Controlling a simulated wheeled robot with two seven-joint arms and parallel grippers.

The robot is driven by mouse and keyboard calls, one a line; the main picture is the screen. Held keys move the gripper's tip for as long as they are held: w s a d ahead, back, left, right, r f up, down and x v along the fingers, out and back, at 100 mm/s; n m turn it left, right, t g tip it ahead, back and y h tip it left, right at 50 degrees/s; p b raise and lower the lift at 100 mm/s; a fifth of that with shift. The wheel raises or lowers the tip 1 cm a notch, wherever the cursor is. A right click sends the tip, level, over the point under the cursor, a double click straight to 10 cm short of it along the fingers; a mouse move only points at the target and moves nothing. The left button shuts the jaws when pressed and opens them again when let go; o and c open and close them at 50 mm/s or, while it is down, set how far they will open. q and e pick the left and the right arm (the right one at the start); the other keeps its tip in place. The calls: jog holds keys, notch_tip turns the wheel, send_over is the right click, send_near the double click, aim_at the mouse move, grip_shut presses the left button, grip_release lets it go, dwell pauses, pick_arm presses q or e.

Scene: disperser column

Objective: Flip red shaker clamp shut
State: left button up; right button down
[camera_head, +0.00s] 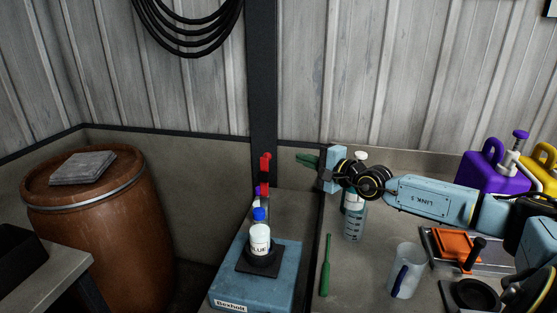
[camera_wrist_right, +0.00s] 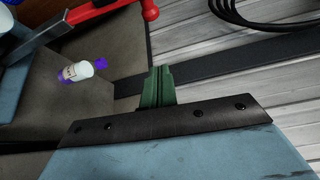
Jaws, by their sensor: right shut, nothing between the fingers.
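The red shaker clamp (camera_head: 264,165) stands raised at the back of the blue shaker box (camera_head: 225,291), in front of the dark wall post. In the right wrist view the clamp's red arm (camera_wrist_right: 90,11) runs across the top left and ends in a rounded red knob. A white bottle with a blue cap (camera_head: 260,238), labelled BLUE, stands on the shaker's black plate. My right gripper (camera_head: 306,160) has green fingers, shut and empty, to the right of the clamp and apart from it. The fingers also show in the right wrist view (camera_wrist_right: 157,86). My left gripper is not in view.
A purple-capped bottle (camera_wrist_right: 82,70) shows in the right wrist view. A clear bottle (camera_head: 354,220), a green tool (camera_head: 326,265) and a beaker (camera_head: 406,271) stand or lie on the right bench. A rusty barrel (camera_head: 100,225) is at left.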

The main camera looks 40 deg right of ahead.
aim_at(266, 175)
jog(key=w+a+p, duration=0.2)
jog(key=w+a, duration=0.3)
jog(key=shift+w, duration=0.3)
dwell(0.9)
